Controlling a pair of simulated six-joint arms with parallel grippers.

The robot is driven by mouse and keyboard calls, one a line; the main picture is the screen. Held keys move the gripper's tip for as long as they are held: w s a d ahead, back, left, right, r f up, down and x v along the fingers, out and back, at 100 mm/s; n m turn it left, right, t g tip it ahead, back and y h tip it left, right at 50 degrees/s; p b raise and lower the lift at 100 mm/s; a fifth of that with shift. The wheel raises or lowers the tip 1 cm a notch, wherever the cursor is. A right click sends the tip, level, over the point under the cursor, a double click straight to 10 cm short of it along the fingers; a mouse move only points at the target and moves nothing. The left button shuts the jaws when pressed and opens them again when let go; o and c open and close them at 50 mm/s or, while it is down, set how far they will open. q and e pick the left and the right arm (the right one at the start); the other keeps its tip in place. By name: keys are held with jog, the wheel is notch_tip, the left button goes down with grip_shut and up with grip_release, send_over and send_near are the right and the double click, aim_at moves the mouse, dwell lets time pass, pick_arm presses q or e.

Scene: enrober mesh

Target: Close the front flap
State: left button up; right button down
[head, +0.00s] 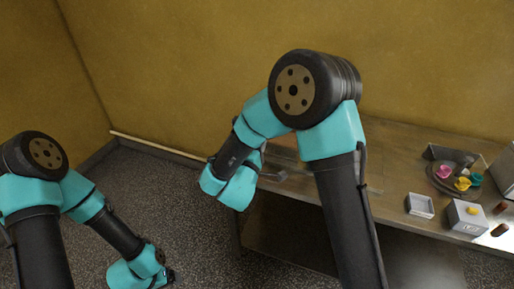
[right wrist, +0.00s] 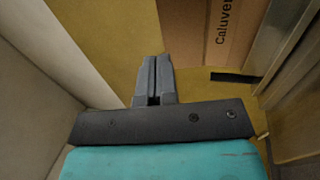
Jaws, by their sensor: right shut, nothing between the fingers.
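In the right wrist view my right gripper (right wrist: 153,75) is shut, with its two grey fingers together and nothing between them. Beyond its fingertips, to the right, stands a brown cardboard panel (right wrist: 205,35) with the printed letters "Caluver". I cannot tell which surface is the front flap or how far it stands open. In the head view my right gripper (head: 281,176) shows small beside the turquoise wrist, over the table's left end; my arm hides most of what is there. My left gripper (head: 168,275) is low at the bottom left, away from the table, its fingers unclear.
The wooden table (head: 392,185) runs along the yellow wall. At its right are a round dark tray (head: 434,183) with pink, yellow and teal pieces, a small open grey box (head: 420,206) and a pale block (head: 466,217). A black strip (right wrist: 235,77) lies near the cardboard.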

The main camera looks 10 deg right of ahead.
jog(key=x, duration=0.9)
jog(key=shift+w, duration=0.25)
jog(key=shift+d+r, duration=0.1)
jog(key=shift+d, duration=0.05)
